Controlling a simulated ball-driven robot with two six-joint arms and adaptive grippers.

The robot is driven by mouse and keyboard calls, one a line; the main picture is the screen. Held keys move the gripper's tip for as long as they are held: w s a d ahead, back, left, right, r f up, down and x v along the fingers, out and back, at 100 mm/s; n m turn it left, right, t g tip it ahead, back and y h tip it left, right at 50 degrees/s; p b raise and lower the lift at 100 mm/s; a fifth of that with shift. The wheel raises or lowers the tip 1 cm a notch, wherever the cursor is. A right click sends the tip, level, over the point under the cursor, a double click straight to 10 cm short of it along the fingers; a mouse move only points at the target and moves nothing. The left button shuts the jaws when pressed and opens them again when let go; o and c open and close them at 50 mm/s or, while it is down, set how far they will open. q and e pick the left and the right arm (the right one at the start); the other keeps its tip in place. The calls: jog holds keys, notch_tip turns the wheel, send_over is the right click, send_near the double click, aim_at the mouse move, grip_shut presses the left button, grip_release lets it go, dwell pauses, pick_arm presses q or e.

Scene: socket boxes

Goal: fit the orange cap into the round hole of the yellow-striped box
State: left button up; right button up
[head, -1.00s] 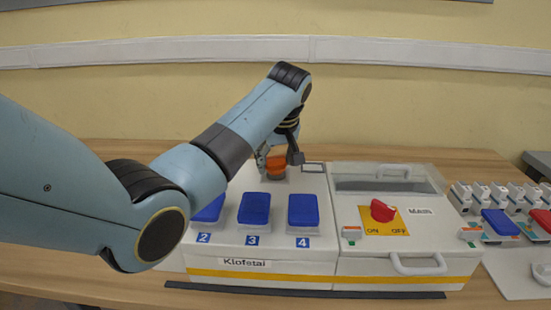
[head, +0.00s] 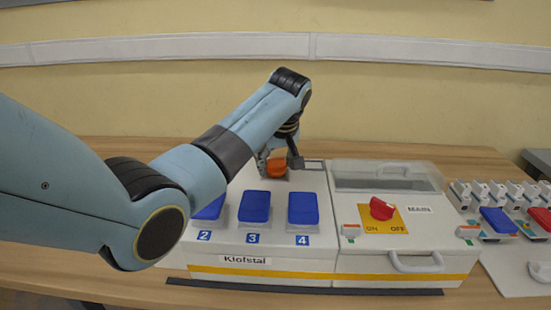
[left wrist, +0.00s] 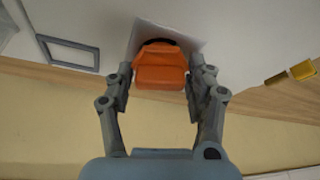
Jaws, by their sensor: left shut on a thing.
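The orange cap (head: 277,168) is at the back of the white yellow-striped box (head: 210,272), behind the blue covers. My left gripper (head: 277,162) comes down from above and is shut on the cap, with a finger on each side. In the left wrist view the cap (left wrist: 160,68) sits between the fingertips, low against a pale square patch of the box top. The round hole is not visible; the cap and gripper hide that spot. I cannot tell how deep the cap sits. My right gripper is not in view.
Blue covers numbered 2, 3 and 4 (head: 303,208) stand in front of the cap. To the right are a red ON/OFF knob (head: 381,208) and a clear lid (head: 385,178). Switches (head: 500,222) stand at far right. Bare table lies behind the box.

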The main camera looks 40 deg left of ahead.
pick_arm(q)
jog(key=shift+f, duration=0.15)
jog(key=shift+f, duration=0.2)
jog(key=o, duration=1.2)
jog(key=shift+f, duration=0.1)
